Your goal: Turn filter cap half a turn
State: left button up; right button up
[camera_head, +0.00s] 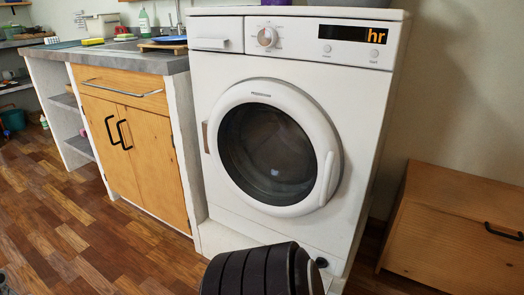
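The white washing machine (345,225) stands upright in the middle of the camera_head view, with its round glass door shut. A small dark round piece (321,262), which looks like the filter cap, sits low on the machine's front at the right. It is too small to tell how it is turned. A black ribbed part, which looks like mine, rises from the bottom edge just left of the cap and hides some of the machine's lower front. No gripper fingers show in this view.
A wooden cabinet (140,150) with a grey counter top stands close on the machine's left. A low wooden chest (450,225) with a black handle stands at the right.

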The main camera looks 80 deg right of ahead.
aim_at(321, 262)
jog(key=i+j+z, duration=0.1)
jog(key=i+z, duration=0.15)
jog(key=i+j+z, duration=0.25)
jog(key=i, duration=0.2)
jog(key=i+l+z, duration=0.1)
jog(key=z, duration=0.4)
jog(key=i+z, duration=0.25)
jog(key=z, duration=0.2)
jog(key=i+j+z, duration=0.1)
jog(key=z, duration=0.4)
jog(key=i+j+z, duration=0.15)
jog(key=z, duration=0.3)
jog(key=i+j, duration=0.05)
jog(key=i, duration=0.05)
